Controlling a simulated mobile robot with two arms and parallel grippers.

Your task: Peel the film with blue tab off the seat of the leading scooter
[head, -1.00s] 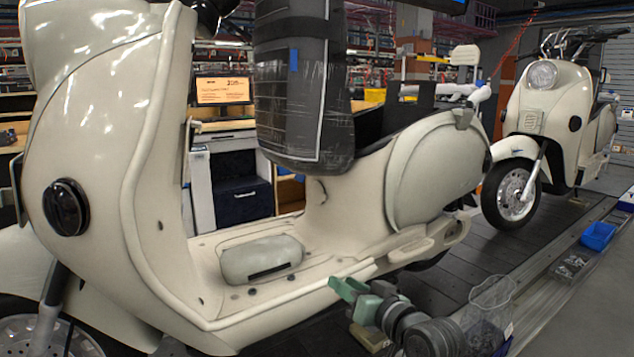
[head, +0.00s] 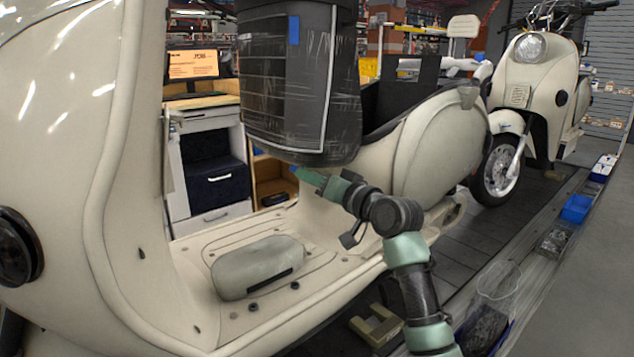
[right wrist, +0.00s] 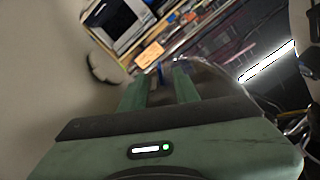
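The leading scooter (head: 110,150) is cream and fills the left and middle of the head view. Its dark seat (head: 275,110) stands upright, wrapped in clear, shiny film (head: 340,100). A blue patch (head: 294,30) shows high on the seat. My right gripper (head: 300,173) is just below the seat's lower end, with a bit of blue at its fingertips. In the right wrist view my right gripper's fingers (right wrist: 161,80) are apart, with a small blue strip (right wrist: 159,70) seen between them. I cannot tell whether they touch it. My left gripper is out of view.
A second cream scooter (head: 535,95) stands behind on the slat conveyor (head: 470,235).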

